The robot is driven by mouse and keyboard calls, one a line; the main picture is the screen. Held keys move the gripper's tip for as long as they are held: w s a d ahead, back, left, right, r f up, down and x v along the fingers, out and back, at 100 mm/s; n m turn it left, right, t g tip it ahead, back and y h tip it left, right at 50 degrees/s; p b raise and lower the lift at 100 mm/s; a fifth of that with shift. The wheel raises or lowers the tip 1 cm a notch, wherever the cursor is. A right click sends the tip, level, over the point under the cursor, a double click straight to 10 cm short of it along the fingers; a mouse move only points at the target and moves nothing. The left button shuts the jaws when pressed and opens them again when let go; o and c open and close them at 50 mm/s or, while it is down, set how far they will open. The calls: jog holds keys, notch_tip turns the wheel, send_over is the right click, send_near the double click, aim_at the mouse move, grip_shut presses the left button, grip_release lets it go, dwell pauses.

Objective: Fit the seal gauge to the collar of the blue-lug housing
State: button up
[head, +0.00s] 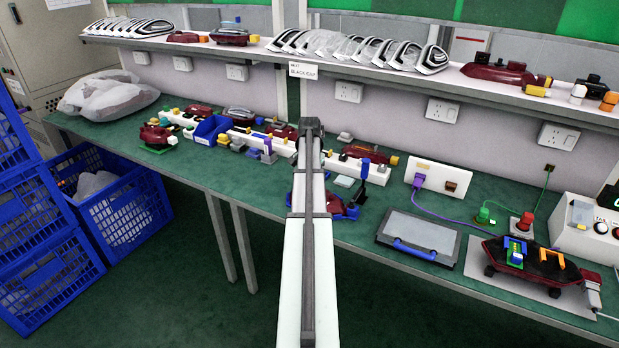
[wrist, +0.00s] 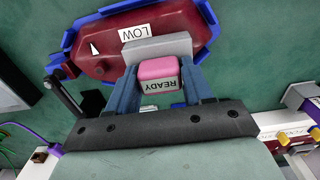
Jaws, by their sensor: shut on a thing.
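A dark red housing (wrist: 112,42) with blue pieces around its edge and a LOW label lies on the green bench in the wrist view. Part of it shows beside my arm in the head view (head: 338,208). My gripper (wrist: 163,68) is shut on a piece with a pink block (wrist: 158,70) marked READY and a grey bar (wrist: 157,48), which I take for the seal gauge. The grey bar overlaps the housing's near edge in the picture. I cannot tell whether they touch. The collar is hidden. My arm hides the gripper in the head view.
A dark post (wrist: 66,96) stands left of the gripper in the wrist view. A grey case (head: 418,238) and a socket box (head: 438,180) with a purple cable sit to the right. A blue bin (head: 210,127) and several parts crowd the bench's left. A shelf runs above.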

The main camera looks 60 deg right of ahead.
jog(key=o, duration=1.2)
jog(key=shift+c, duration=0.2)
jog(key=shift+r, duration=0.1)
notch_tip(320, 180, up, 14)
jog(key=shift+f, duration=0.2)
